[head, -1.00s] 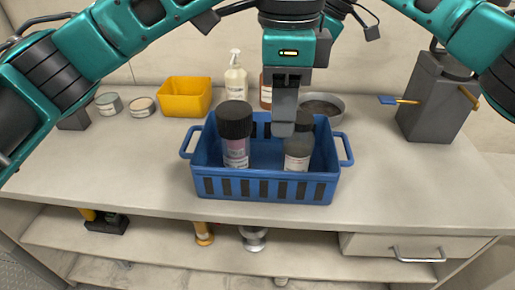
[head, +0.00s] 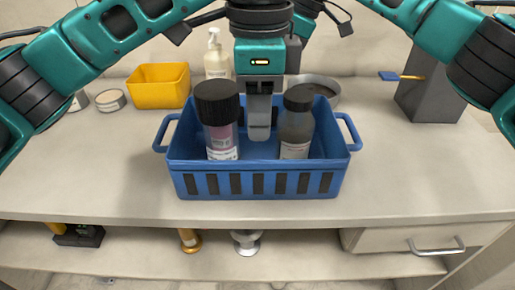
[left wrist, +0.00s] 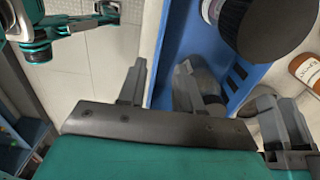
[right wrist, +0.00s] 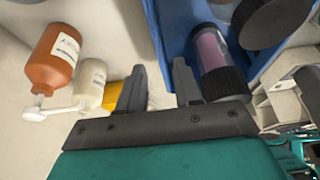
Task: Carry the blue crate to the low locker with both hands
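The blue crate (head: 250,184) stands on the bench top, with a loop handle at each end. It holds a black-capped bottle with a pink label (head: 221,132) and a dark grey bottle (head: 296,130). My left gripper (head: 260,132) is over the crate's middle between the bottles; in the left wrist view its spread fingers (left wrist: 158,85) lie either side of a crate wall, with floor beyond. My right gripper is mostly hidden behind the left in the head view. In the right wrist view its fingers (right wrist: 158,85) are apart, with a crate wall between them. The low locker cannot be identified.
Behind the crate are a yellow bin (head: 159,88), a white pump bottle (head: 216,55) and a round grey dish (head: 318,87). A grey block (head: 432,90) stands at the right. A shelf below holds small items beside a drawer (head: 420,241). Bench right of the crate is clear.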

